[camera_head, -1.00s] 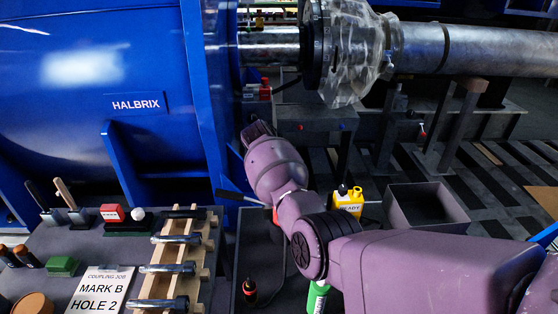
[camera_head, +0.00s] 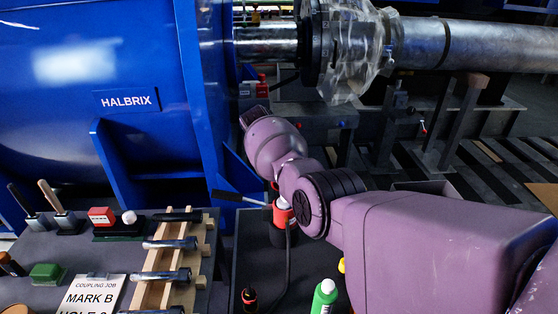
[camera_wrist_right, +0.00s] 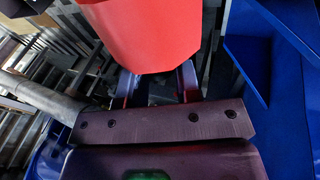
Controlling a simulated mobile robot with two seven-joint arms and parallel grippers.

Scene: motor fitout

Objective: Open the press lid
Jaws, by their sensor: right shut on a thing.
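My right arm reaches in from the right in the head view, and its hand is mostly hidden behind the arm. In the right wrist view my right gripper (camera_wrist_right: 158,85) is shut on a smooth red part (camera_wrist_right: 145,35), which fills the top middle close to the camera. In the head view a red and black piece (camera_head: 282,217) with a dark cable shows just under my arm; it looks like the same part. A dark lever with a pale end (camera_head: 240,198) extends left beside it. I cannot make out a press lid for certain. My left gripper is not in view.
A wooden rack (camera_head: 160,280) with metal pins and a job card (camera_head: 92,293) are on the left bench. A green bottle (camera_head: 324,296) stands below my arm. The blue Halbrix housing (camera_head: 80,130) and a steel shaft (camera_head: 470,48) lie behind.

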